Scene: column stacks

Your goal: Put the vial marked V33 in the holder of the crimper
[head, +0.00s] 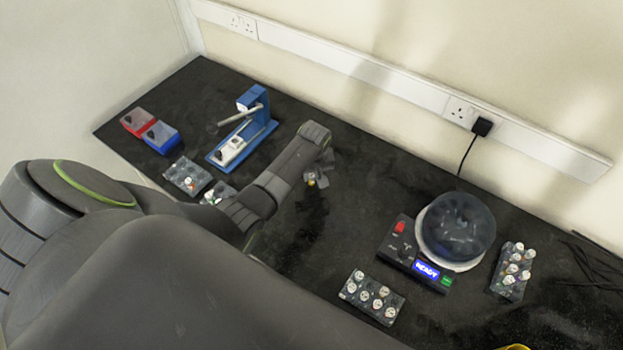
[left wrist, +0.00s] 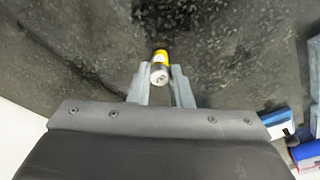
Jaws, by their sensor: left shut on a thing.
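My left gripper (head: 316,178) is shut on a small vial (left wrist: 160,70) with a silver cap and a yellow band. The vial sits between the two fingertips in the left wrist view, over dark bench. Its marking cannot be read. In the head view only a small yellowish bit of the vial (head: 311,183) shows below the gripper. The blue crimper (head: 262,133), with a lever and a white holder block (head: 231,150) at its front, stands to the left of the gripper. My right gripper is not seen.
Another rack (head: 218,193) is partly behind my left arm. A red bin (head: 136,121) and blue bin (head: 160,136) are far left. A centrifuge (head: 455,230) reads READY. The bench middle is clear.

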